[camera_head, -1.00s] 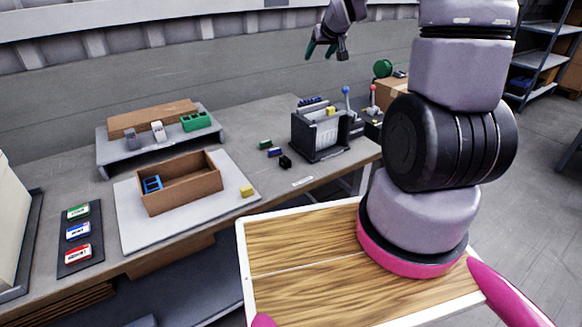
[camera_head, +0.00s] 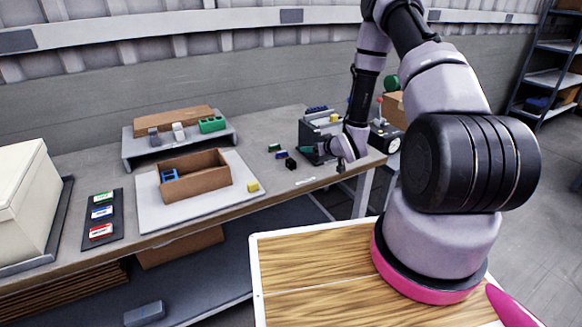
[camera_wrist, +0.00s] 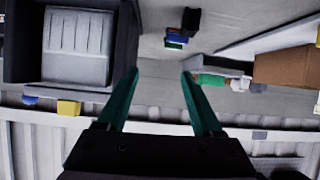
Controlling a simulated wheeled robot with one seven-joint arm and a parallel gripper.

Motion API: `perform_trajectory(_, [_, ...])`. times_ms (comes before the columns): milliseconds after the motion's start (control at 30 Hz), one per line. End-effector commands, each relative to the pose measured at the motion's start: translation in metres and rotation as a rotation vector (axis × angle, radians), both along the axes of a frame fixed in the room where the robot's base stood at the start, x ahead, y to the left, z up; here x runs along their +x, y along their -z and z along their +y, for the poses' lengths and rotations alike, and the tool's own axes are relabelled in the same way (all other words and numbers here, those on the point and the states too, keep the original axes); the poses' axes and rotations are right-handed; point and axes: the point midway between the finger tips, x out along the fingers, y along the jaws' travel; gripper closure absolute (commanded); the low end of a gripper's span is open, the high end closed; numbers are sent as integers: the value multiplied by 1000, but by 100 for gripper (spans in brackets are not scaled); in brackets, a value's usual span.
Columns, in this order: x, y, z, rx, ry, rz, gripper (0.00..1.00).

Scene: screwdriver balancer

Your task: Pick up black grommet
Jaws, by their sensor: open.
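The black grommet (camera_head: 291,163) is a small dark block on the grey workbench, close to a blue and a green piece. In the wrist view the black grommet (camera_wrist: 191,21) shows near the top, right of centre, ahead of the fingertips and apart from them. My gripper (camera_head: 330,157) hangs over the bench's right part, to the right of the grommet and in front of the grey machine. In the wrist view my gripper (camera_wrist: 160,73) has its two teal fingers spread with nothing between them.
A blue piece (camera_head: 281,155) and a green piece (camera_head: 274,147) lie just beside the grommet. A grey machine (camera_head: 310,135) stands at the bench's right. A brown box (camera_head: 205,182) and a yellow block (camera_head: 253,186) sit on a pale board to the left.

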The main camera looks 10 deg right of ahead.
Motion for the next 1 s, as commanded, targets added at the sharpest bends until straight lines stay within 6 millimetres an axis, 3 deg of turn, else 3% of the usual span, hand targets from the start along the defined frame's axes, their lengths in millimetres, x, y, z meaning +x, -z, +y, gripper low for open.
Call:
perform_trajectory(200, [-22,45,15,37,-47,-37,32])
perform_trajectory(367, [-31,60,23,54,-68,-61,32])
perform_trajectory(1000, [35,86,52,55,-73,-67,32])
